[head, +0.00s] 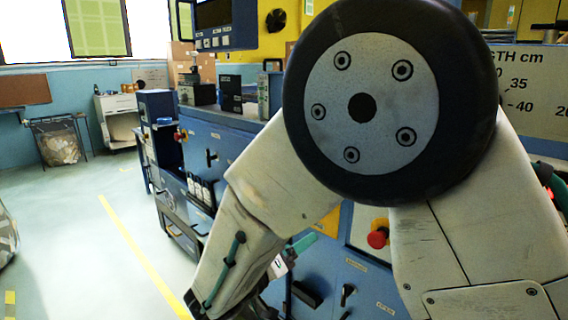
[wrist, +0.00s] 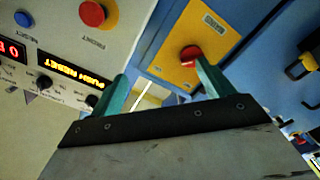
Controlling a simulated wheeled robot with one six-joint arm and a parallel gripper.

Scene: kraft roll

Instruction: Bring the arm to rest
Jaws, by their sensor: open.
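My arm fills the right half of the head view, with a large dark round joint at the top and white links running down on both sides. My gripper (wrist: 162,84) shows in the wrist view with two teal fingers spread apart. The space between them is empty. Behind the fingers are a yellow plate with a red knob (wrist: 190,55) and a grey control panel (wrist: 60,50). I cannot tell how far the fingertips are from these. In the head view the gripper is mostly hidden behind my arm and low in the picture.
The grey panel carries a red button (wrist: 93,12), a blue button (wrist: 23,19) and a lit display (wrist: 70,84) reading "PUSH RESET". A blue machine (head: 215,150) stands close beside my arm. Open floor with a yellow line (head: 135,245) lies on the left.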

